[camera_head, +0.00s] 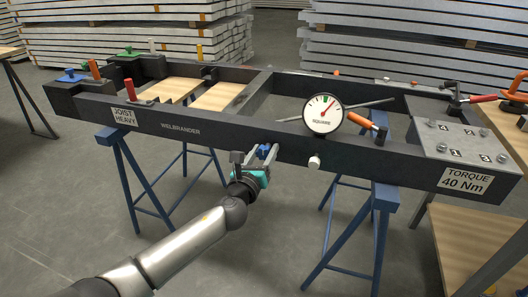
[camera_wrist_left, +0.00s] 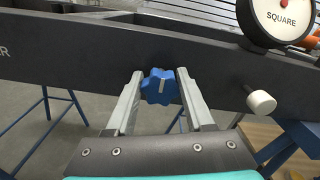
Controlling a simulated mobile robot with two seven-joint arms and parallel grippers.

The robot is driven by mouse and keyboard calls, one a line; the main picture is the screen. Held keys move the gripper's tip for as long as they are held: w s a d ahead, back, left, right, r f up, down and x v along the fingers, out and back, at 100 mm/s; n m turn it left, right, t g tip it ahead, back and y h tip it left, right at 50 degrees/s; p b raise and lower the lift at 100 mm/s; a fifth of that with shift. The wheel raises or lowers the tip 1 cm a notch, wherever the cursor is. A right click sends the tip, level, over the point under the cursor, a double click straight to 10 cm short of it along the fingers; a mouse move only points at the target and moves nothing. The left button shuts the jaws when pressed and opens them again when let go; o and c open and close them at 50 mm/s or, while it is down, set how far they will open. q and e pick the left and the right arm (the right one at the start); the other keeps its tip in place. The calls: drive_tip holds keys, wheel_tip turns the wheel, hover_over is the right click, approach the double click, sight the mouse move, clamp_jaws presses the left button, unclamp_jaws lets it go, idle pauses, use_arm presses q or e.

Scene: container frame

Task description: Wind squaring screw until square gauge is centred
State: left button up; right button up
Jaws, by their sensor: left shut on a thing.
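The blue lobed knob of the squaring screw (camera_head: 264,151) sits on the front face of the dark frame (camera_head: 215,130). My left gripper (camera_head: 258,160) is shut on it, and the left wrist view shows a finger on each side of the blue knob (camera_wrist_left: 158,87). A pale line marks the knob's face. The round square gauge (camera_head: 323,116) stands to the right of the knob, on the frame's front rail. Its red needle tilts up and right, to the right of the green mark at the top. My right gripper is not in view.
A white knob (camera_head: 314,161) sticks out of the front face below the gauge, right of my gripper. Blue trestles (camera_head: 375,235) hold up the frame. An orange-handled tool (camera_head: 366,124) lies beside the gauge. A wooden bench (camera_head: 470,240) stands at the right.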

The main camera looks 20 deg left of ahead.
use_arm(q)
clamp_jaws()
